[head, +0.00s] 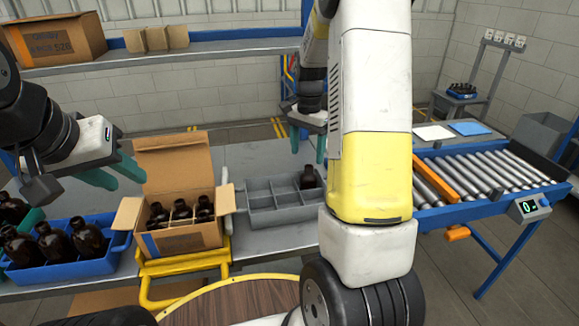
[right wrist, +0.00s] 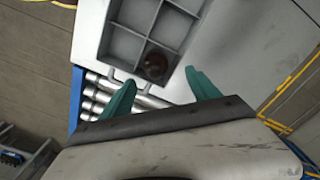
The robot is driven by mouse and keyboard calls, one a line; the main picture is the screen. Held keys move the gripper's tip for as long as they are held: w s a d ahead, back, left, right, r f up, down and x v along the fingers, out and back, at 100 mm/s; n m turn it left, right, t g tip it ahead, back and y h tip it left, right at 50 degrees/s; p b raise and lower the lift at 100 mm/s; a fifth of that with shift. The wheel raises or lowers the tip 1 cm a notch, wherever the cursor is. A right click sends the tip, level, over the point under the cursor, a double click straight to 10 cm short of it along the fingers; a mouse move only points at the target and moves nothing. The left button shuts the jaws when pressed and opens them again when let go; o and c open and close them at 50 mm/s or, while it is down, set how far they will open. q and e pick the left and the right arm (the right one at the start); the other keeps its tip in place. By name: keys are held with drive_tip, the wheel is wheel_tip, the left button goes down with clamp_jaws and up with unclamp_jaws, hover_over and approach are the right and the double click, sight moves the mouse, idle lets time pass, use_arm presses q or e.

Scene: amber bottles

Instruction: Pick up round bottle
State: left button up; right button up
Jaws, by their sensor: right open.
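A dark amber bottle (head: 308,179) stands upright in a right-hand compartment of the grey divided crate (head: 262,222). In the right wrist view the bottle (right wrist: 154,66) is seen from above, in a corner compartment of the crate (right wrist: 122,45). My right gripper (head: 308,148) is open and empty, above and behind the bottle in the head view. In the right wrist view its teal fingers (right wrist: 160,92) are apart, with the bottle just beyond the gap between them. My left gripper (head: 80,195) appears open, above the blue crate at the left.
An open cardboard box (head: 180,240) with several amber bottles stands left of the grey crate. A blue crate (head: 75,270) with several more is at far left. A roller conveyor (head: 480,175) is at right. A shelf (head: 200,50) runs behind.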

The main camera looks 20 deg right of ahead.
sight(309, 166)
drive_tip(key=f, duration=0.6)
drive_tip(key=shift+s+d+f, duration=0.25)
drive_tip(key=shift+s+d, duration=0.1)
clamp_jaws()
